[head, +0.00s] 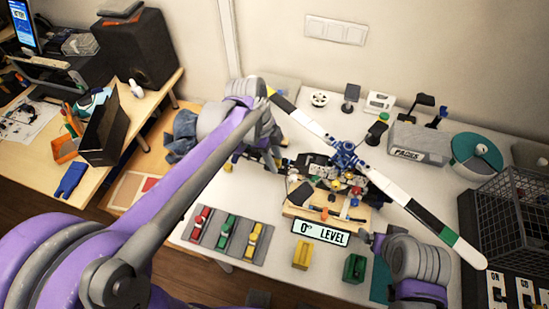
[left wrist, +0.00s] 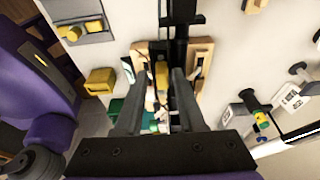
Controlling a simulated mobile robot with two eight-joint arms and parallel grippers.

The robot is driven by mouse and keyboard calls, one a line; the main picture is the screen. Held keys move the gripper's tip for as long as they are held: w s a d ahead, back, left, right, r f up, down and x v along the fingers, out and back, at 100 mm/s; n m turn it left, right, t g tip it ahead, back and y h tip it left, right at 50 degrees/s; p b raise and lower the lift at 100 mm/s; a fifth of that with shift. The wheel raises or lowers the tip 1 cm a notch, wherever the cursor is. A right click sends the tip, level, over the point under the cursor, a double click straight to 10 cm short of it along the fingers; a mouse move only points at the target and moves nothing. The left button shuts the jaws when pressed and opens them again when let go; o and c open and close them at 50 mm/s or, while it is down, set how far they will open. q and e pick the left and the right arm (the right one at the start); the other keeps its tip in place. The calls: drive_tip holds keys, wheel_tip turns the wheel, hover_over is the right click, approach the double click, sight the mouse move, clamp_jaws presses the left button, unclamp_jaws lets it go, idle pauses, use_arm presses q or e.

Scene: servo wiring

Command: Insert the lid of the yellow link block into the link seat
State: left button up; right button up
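A small yellow block (head: 301,255) stands at the table's front, left of a green block (head: 355,268). The yellow block also shows in the left wrist view (left wrist: 100,81). Another yellow piece (head: 252,241) lies in the grey tray's right slot. I cannot tell which part is the lid. The crowded wiring assembly (head: 330,187) sits on a wooden board; the link seat cannot be made out. My left gripper (left wrist: 157,85) is open above the assembly, a yellow part (left wrist: 162,76) showing between its fingers. My right gripper (head: 373,240) is near the "0° LEVEL" sign; its fingers are too small to read.
The grey tray (head: 227,234) also holds a red and a green piece. A long striped bar (head: 400,195) crosses above the assembly. The "0° LEVEL" sign (head: 320,232) stands before the board. A wire basket (head: 515,215) is at right. Several small parts line the back.

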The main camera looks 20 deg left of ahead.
use_arm(q)
drive_tip(key=shift+r, duration=0.3)
drive_tip(key=p+v, duration=0.1)
drive_tip(key=v, duration=1)
drive_tip(key=s+a+f+n+t+y, duration=0.3)
drive_tip(key=s+f+n+t, duration=0.3)
drive_tip(key=s+f+n, duration=0.6)
drive_tip(key=shift+s+n, duration=0.25)
drive_tip(key=shift+n, duration=2.95)
use_arm(e)
drive_tip(key=shift+w+r, duration=0.4)
drive_tip(key=shift+r, duration=0.35)
use_arm(q)
drive_tip(key=shift+a, duration=0.1)
